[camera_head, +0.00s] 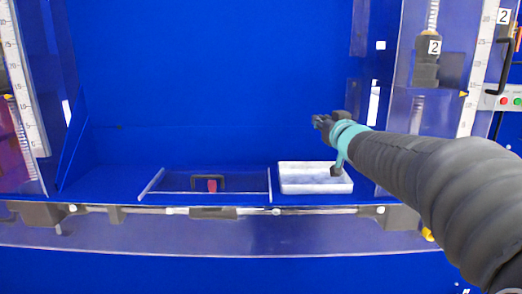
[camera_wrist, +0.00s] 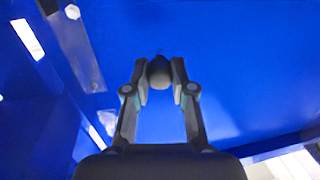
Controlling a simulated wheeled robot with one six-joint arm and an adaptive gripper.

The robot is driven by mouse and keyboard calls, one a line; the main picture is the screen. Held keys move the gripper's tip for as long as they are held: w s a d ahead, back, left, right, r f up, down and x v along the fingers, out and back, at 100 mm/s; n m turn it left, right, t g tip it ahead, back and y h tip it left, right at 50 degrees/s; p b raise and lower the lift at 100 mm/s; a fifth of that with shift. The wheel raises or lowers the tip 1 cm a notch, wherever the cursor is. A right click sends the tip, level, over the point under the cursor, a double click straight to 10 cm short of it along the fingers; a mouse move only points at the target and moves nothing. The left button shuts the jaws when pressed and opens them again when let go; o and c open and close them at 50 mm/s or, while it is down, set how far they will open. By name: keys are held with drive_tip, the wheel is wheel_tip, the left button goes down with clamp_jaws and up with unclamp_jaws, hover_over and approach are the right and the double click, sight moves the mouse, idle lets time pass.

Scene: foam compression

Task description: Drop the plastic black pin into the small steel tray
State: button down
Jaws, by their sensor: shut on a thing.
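My gripper (camera_head: 321,122) is up above the small tray in the head view, at the end of my arm. In the wrist view my gripper (camera_wrist: 160,82) has its two fingers shut on a dark, rounded piece, the black pin (camera_wrist: 159,71). Only the pin's rounded end shows clearly; the head view does not make it out. The small steel tray (camera_head: 300,187) looks pale and shallow, and stands on the blue floor just below and left of my gripper. A teal and dark part at my wrist overlaps its right end in the picture.
A clear lidded panel with a black handle (camera_head: 208,178) and a red mark lies left of the tray. A rail (camera_head: 250,211) runs along the front edge. A clear column with a scale (camera_head: 468,95) stands at right. The blue back wall is bare.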

drive_tip(key=shift+a+f+b, duration=0.15)
drive_tip(key=shift+f+b, duration=0.15)
drive_tip(key=shift+f, duration=2.55)
drive_tip(key=c, duration=0.9)
unclamp_jaws()
drive_tip(key=shift+s, duration=0.1)
drive_tip(key=s+d, duration=0.2)
drive_tip(key=s, duration=0.9)
drive_tip(key=shift+s, duration=0.4)
